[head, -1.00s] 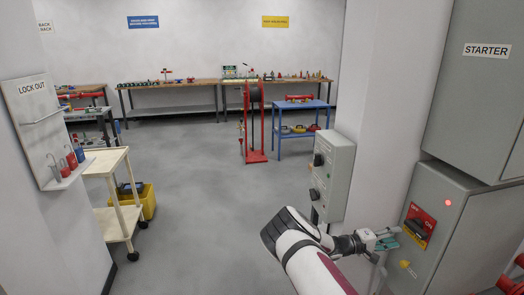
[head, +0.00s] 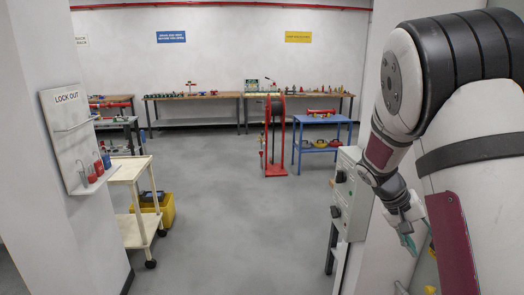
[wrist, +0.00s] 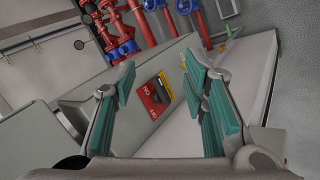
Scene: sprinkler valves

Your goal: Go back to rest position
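My gripper (head: 408,241) hangs at the lower right in the head view, pointing down, with my arm folded large above it. In the wrist view my gripper (wrist: 160,108) has its two teal-padded fingers spread wide with nothing between them. In the head view my arm hides most of that side.
A grey control box (head: 347,195) is on the wall just left of my gripper. A cream cart (head: 135,199) and a yellow bucket (head: 167,212) stand at left. A blue table (head: 322,122) and red reel stand (head: 276,140) are farther back. The middle floor is clear.

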